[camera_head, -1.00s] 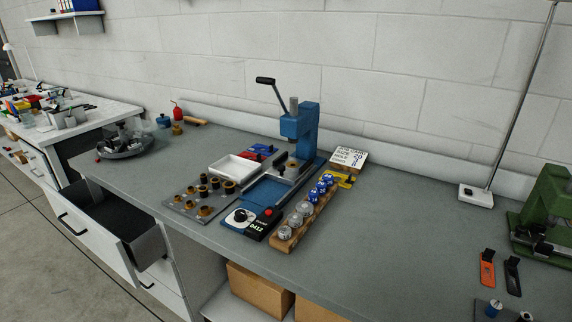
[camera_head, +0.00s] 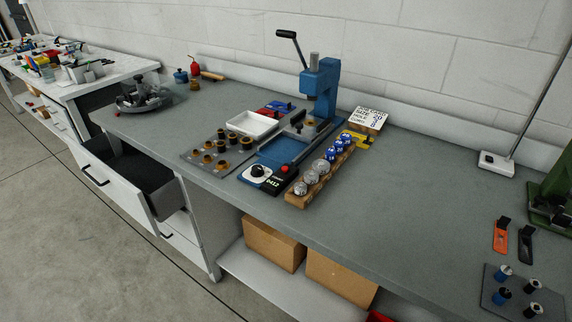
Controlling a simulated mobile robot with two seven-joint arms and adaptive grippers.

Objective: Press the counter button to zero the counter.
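The counter (camera_head: 277,182) is a small black box with a lit display that seems to read 0412. A red button (camera_head: 284,169) sits at its far end. It lies near the front edge of the grey bench, between a white plate with a black knob (camera_head: 258,171) and a wooden block of round parts. Nothing covers the button. Neither of my grippers shows in the head view.
A blue lever press (camera_head: 320,88) stands behind the counter. A wooden block (camera_head: 322,180) with several silver and blue parts is just right of it. A plate of brass bushings (camera_head: 203,158) and a white tray (camera_head: 252,124) lie left. An open drawer (camera_head: 145,180) juts out at left.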

